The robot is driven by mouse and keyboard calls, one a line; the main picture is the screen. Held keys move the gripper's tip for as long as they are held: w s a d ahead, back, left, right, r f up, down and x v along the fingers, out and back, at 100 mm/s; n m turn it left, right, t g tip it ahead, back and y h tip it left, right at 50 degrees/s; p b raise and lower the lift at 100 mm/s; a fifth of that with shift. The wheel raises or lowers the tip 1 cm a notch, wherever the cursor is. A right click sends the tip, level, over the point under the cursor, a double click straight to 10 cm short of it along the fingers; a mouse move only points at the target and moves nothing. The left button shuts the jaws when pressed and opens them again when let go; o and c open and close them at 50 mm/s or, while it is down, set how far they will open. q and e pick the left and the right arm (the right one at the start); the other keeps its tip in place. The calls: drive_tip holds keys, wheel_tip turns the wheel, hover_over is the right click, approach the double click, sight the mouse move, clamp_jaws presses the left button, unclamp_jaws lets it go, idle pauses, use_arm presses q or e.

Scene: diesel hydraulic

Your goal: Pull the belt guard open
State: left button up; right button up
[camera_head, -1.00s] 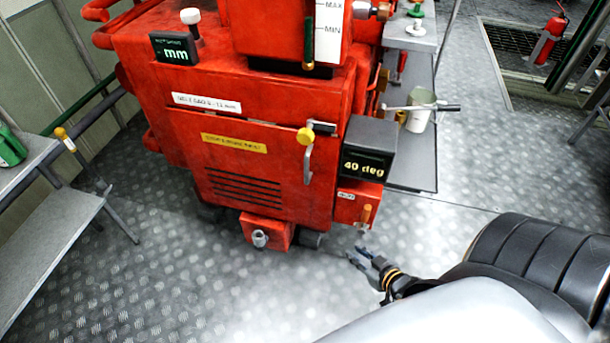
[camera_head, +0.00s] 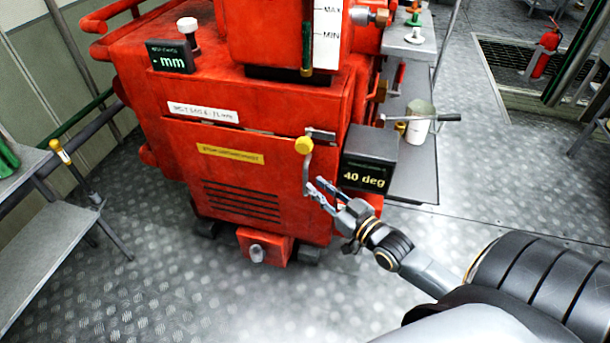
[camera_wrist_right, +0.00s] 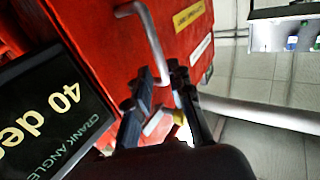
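The belt guard is a red panel (camera_head: 230,170) with a yellow label and louvre slots on the front of the red machine. A grey handle (camera_head: 307,180) stands at its right edge, below a yellow knob (camera_head: 303,145). The guard looks closed against the machine. My right gripper (camera_head: 318,188) is open at the handle's lower part, with its fingers pointing up and left. In the right wrist view, the handle (camera_wrist_right: 152,38) runs down toward the gap between the fingertips (camera_wrist_right: 162,72). I cannot tell whether they touch it. My left gripper is not in view.
A dark "40 deg" display box (camera_head: 368,160) sits close above and right of my right gripper. A shelf with a white cup (camera_head: 419,122) is farther right. A grey bench (camera_head: 50,215) stands at left. The floor in front is clear.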

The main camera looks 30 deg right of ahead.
sight(305, 194)
drive_tip(key=w, duration=0.5)
drive_tip(key=shift+w+a, duration=0.35)
drive_tip(key=shift+c, duration=0.2)
clamp_jaws()
